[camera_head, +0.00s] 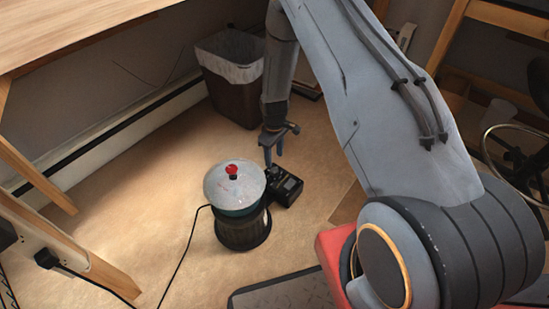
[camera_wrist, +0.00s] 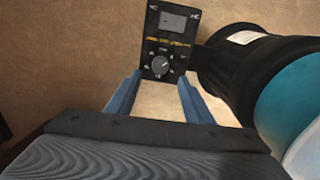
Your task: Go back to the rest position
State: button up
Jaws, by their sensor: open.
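My gripper (camera_head: 274,152) points down in the head view, just behind a black control box (camera_head: 284,186). In the wrist view my gripper (camera_wrist: 163,88) is open, with its two blue fingers spread apart and nothing between them but floor. The control box (camera_wrist: 168,45), with a dial and a small display, lies just beyond the fingertips. I cannot tell whether a finger touches it. A pot with a pale lid and red knob (camera_head: 234,185) sits on a dark round stand (camera_head: 243,231), left of the gripper. The dark stand (camera_wrist: 240,65) is at the right of the wrist view.
A wooden table (camera_head: 75,30) fills the upper left. A bin with a white liner (camera_head: 232,85) stands by the wall behind my arm. A black cable (camera_head: 183,255) runs along the floor from the pot. A dark mat (camera_head: 285,293) lies in front. Floor left of the pot is open.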

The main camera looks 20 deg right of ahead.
dwell(0.4)
jog(key=s+a+r, duration=0.5)
jog(key=a+r, duration=0.3)
jog(key=r, duration=0.5)
jog(key=s+a+r, duration=0.4)
jog(key=a+r, duration=0.5)
jog(key=r, duration=0.4)
jog(key=s+a+r, duration=0.1)
jog(key=s+r, duration=0.4)
jog(key=s, duration=0.4)
jog(key=s+a+r+m+y, duration=0.1)
jog(key=s+a+r, duration=0.1)
jog(key=s+r, duration=0.45)
jog(key=s+a+r, duration=0.1)
jog(key=s+r, duration=0.2)
jog(key=s, duration=0.7)
jog(key=d+r+m+p, duration=0.3)
jog(key=d+r+p, duration=0.7)
jog(key=r+p, duration=0.3)
jog(key=s+d+r+m+h+p, duration=0.1)
jog(key=d+r+m+p, duration=0.2)
jog(key=d+r+p, duration=0.8)
notch_tip(320, 180, up, 3)
jog(key=p, duration=0.8)
jog(key=shift+m, duration=0.3)
jog(key=shift+s, duration=0.1)
